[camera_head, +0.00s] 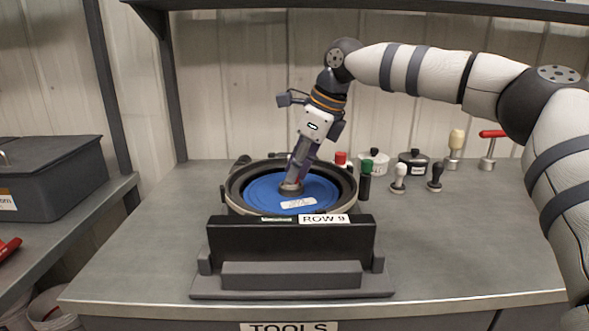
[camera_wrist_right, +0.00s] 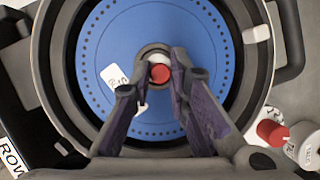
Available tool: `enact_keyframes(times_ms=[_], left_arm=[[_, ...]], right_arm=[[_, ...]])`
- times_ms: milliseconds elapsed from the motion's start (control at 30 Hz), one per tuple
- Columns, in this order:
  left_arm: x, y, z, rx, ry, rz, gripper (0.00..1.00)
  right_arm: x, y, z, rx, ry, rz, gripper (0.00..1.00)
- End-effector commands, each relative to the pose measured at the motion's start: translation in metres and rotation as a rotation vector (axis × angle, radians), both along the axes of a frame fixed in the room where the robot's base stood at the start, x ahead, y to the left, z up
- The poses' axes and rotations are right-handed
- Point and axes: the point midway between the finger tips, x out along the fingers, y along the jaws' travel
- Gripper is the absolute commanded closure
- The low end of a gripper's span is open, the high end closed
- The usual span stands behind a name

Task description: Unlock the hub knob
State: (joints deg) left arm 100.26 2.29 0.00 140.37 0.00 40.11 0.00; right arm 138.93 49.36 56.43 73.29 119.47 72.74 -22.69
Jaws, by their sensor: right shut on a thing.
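The seed meter stands on the bench in a black holder (camera_head: 290,240) marked ROW 9. Its round dark housing (camera_wrist_right: 232,125) is open at the top and holds a blue seed plate (camera_head: 262,193) with a ring of small holes and a white label. The hub knob (camera_wrist_right: 160,73) shows a red centre in the middle of the plate (camera_wrist_right: 105,45). My right gripper (camera_head: 292,182) reaches down from above and is shut on the hub knob, with a finger on each side. The gripper hides most of the knob in the head view. My left gripper is out of view.
Behind and right of the meter stand a red-capped item (camera_head: 341,160), a green-topped dark handle (camera_head: 366,180), two lidded pots and several knob-handled tools. A grey toolbox (camera_head: 50,178) is on the left shelf. The bench's right front (camera_head: 470,250) is clear.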

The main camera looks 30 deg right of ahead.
Motion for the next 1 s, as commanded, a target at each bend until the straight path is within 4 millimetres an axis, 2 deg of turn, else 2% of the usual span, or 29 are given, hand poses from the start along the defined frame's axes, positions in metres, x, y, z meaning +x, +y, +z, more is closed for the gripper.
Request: enact_keyframes(times_ms=[400, 900, 933, 1000], left_arm=[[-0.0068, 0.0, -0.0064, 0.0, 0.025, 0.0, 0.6], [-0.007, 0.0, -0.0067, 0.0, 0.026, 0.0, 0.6], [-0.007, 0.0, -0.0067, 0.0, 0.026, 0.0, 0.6], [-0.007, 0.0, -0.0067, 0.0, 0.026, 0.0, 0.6]], right_arm=[[0.0009, -0.0007, -0.0011, 0.0, 0.001, 0.144, 1.0], [0.0007, -0.0006, -0.0004, -0.001, -0.001, 0.16, 1.0], [0.0008, -0.0005, -0.0004, -0.001, -0.001, 0.16, 0.79], [0.0007, -0.0006, -0.0004, -0.002, 0.0, 0.16, 0.64]])
